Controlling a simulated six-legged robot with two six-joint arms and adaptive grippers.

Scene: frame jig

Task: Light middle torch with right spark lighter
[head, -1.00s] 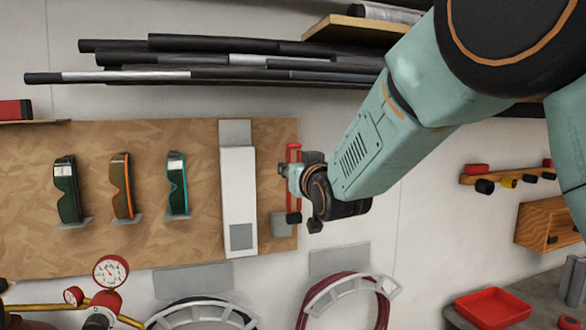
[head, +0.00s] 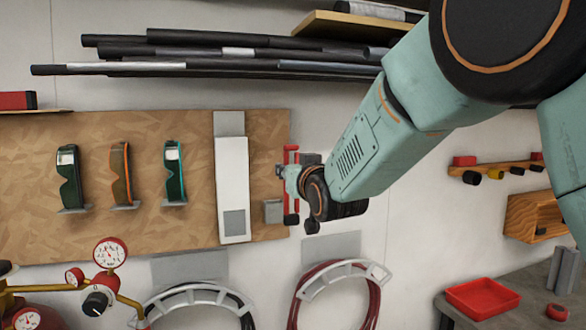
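A red spark lighter (head: 291,204) with dark ends stands upright in front of the right edge of the brown wall board, at the middle of the head view. My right gripper (head: 291,178) reaches it from the right and appears shut around its middle; the fingers hide part of it. The lighter is just right of a small grey holder (head: 273,211) on the board, with a visible gap between them. My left gripper is not in view. No torch can be made out.
Several goggles (head: 122,174) and a white panel (head: 232,188) hang on the board (head: 40,225). Hose reels (head: 340,290) hang below, gauges (head: 110,253) are at lower left. A red tray (head: 482,297) sits on a bench at lower right. Dark rods (head: 230,52) lie above.

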